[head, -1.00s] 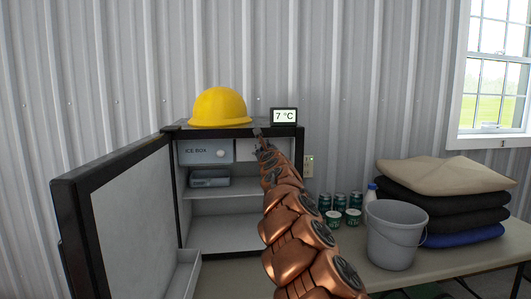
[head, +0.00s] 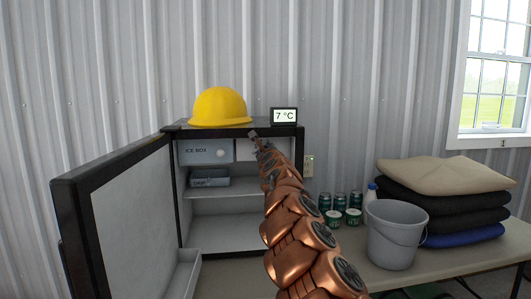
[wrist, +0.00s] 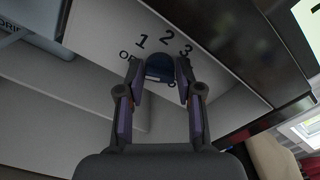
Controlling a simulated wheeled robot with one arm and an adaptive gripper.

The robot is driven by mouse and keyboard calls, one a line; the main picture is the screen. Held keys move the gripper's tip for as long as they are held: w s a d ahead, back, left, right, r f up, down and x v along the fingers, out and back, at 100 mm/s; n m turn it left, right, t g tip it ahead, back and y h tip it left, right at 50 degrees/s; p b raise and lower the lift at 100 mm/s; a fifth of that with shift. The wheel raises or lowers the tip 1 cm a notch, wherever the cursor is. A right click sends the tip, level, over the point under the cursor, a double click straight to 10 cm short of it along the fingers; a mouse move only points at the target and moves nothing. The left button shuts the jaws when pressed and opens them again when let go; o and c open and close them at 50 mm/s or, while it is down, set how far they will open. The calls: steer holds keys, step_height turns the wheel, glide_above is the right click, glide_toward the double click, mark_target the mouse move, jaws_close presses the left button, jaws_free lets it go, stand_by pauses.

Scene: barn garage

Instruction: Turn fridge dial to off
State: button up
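The fridge dial (wrist: 159,66) is a dark blue knob on a light panel in the wrist view, with 1, 2 and 3 printed around it and partly hidden "OF" lettering at its left. My gripper (wrist: 159,76) is open, with one finger on each side of the dial. Whether the fingers touch it is unclear. In the head view my gripper (head: 254,136) is at the upper right of the open fridge (head: 302,160), and my arm hides the dial. A display (head: 284,116) on the fridge reads 7 °C.
A yellow hard hat (head: 218,106) sits on the fridge. The fridge door (head: 125,215) stands open at left. The ice box (head: 206,151) is left of my gripper.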

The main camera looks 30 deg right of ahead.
steer(key=o, duration=0.3)
steer(key=shift+o, duration=0.2)
steer(key=shift+s+a+r, duration=0.45)
steer(key=shift+s+r, duration=0.3)
steer(key=shift+r, duration=0.05)
steer(key=shift+s+f, duration=0.3)
steer(key=shift+s+a+f, duration=0.1)
steer(key=shift+s+f, duration=0.1)
steer(key=shift+f, duration=0.4)
steer(key=shift+s+a, duration=0.1)
steer(key=shift+s, duration=0.05)
